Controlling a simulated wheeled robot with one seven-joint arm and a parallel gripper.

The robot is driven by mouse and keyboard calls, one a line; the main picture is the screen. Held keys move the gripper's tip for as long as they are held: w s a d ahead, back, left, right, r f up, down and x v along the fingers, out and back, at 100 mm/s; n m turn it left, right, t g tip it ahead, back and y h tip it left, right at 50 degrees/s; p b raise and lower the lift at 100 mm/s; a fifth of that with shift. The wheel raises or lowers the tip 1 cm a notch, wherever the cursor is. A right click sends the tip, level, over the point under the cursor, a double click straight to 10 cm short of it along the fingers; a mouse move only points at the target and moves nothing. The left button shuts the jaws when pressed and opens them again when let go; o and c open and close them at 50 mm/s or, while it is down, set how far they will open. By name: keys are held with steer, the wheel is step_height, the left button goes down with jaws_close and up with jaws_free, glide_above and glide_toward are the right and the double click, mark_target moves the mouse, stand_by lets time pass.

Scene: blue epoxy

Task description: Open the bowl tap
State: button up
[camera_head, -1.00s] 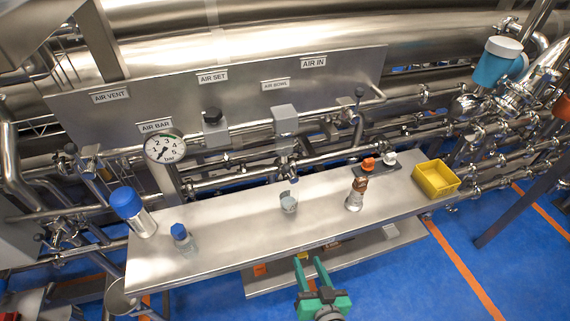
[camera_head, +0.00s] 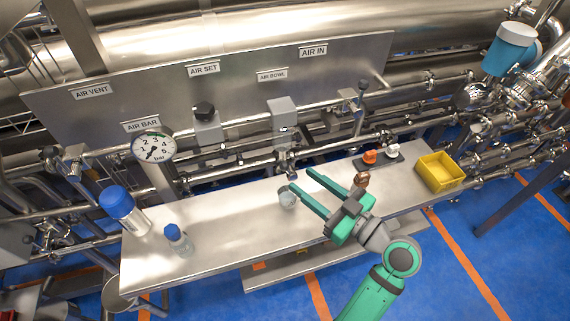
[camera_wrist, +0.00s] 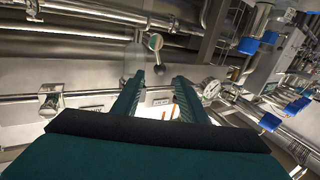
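The AIR BOWL label (camera_head: 272,74) is on the steel panel. Below it a grey box (camera_head: 283,112) sits on the pipe, with a metal fitting (camera_head: 287,160) lower down. I cannot tell for sure which part is the bowl tap's handle. My gripper (camera_head: 301,179) is over the bench, its two green fingers apart and empty, pointing up-left toward that fitting. A small grey cup (camera_head: 287,198) is by the left fingertip; contact is unclear. In the wrist view the open fingers (camera_wrist: 158,86) point toward a black knob (camera_wrist: 159,70) below a metal valve (camera_wrist: 154,41).
The steel bench (camera_head: 215,225) holds a large blue-capped bottle (camera_head: 128,209), a smaller bottle (camera_head: 178,241), a brown-topped item (camera_head: 361,180) partly behind my gripper, and a yellow bin (camera_head: 440,172). A black-knobbed lever (camera_head: 362,86) and a pressure gauge (camera_head: 154,147) are on the panel pipework.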

mark_target(288, 169)
steer(key=x, duration=0.8)
steer(key=shift+a, duration=0.2)
steer(key=shift+c, duration=0.3)
